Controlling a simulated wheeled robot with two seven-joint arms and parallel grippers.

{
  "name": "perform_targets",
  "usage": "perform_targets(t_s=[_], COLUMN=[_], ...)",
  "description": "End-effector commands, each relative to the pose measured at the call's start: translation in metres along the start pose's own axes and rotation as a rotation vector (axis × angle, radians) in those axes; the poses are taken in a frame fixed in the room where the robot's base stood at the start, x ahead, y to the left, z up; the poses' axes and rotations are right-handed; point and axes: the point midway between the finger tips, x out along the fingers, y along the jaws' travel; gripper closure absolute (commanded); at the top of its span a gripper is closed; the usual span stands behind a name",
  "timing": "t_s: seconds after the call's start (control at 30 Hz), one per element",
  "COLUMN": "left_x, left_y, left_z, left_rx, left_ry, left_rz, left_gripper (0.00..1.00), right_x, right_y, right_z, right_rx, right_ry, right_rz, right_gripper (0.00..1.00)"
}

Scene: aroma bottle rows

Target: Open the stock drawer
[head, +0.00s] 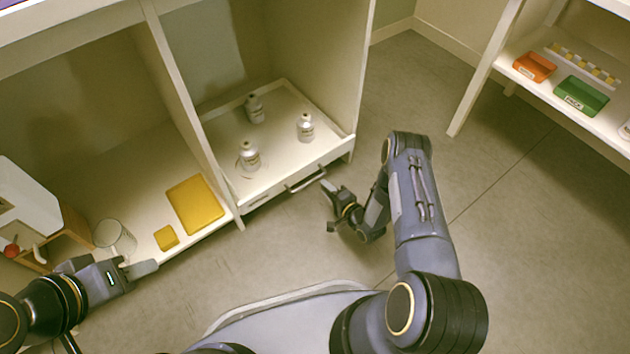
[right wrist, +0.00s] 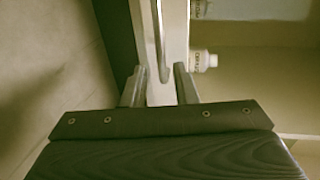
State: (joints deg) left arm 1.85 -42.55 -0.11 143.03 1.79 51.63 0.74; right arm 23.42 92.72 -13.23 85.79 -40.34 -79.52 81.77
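The stock drawer (head: 262,188) is a low white tray-like drawer at the bottom of the cabinet's right compartment. Its front looks about level with the cabinet front. A grey bar handle (head: 306,180) is on that front; the handle also shows in the right wrist view (right wrist: 160,45). My right gripper (head: 328,206) is open in front of the handle's right end, apart from it in the head view. In the right wrist view its two fingers (right wrist: 160,88) are spread, with the handle ahead between them. My left gripper (head: 143,268) is at lower left; its opening is unclear.
Three white bottles, one of them (head: 249,156), stand in the drawer. A yellow board (head: 195,204), a small yellow block (head: 166,237) and a clear cup (head: 115,238) are in the left compartment. A shelf (head: 520,92) with orange and green trays is at right. The floor between is clear.

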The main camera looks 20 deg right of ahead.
Motion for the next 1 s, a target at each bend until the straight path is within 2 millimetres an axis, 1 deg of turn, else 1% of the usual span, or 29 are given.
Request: perform_targets(t_s=[0.03,0.2,0.3,0.4,0.53,0.77,0.97,1.0], left_x=[0.004,0.015,0.020,0.022,0.024,0.023,0.023,0.023], left_y=[-0.002,-0.007,-0.009,-0.010,-0.011,-0.011,-0.011,-0.011], left_z=[0.002,0.007,0.010,0.011,0.012,0.012,0.012,0.012], left_rx=[0.000,0.000,0.000,0.000,0.000,0.000,0.000,0.000], left_ry=[0.000,0.000,0.000,0.000,0.000,0.000,0.000,0.000], left_rz=[0.000,0.000,0.000,0.000,0.000,0.000,0.000,0.000], left_gripper=[0.64,0.64,0.64,0.64,0.64,0.64,0.64,0.64], right_x=[0.009,0.038,0.052,0.062,0.067,0.068,0.068,0.068], right_y=[0.001,0.002,0.001,0.001,-0.001,-0.002,-0.002,-0.001], right_z=[0.001,0.001,0.000,0.000,0.000,0.000,0.000,0.000], right_rx=[-0.004,-0.006,-0.005,-0.005,-0.003,-0.003,-0.003,-0.003], right_ry=[-0.003,-0.003,-0.002,-0.001,0.000,0.000,0.000,0.000], right_rz=[-0.003,-0.003,-0.002,0.000,0.001,0.002,0.002,0.002], right_gripper=[0.74,0.74,0.74,0.74,0.74,0.74,0.99,1.00])
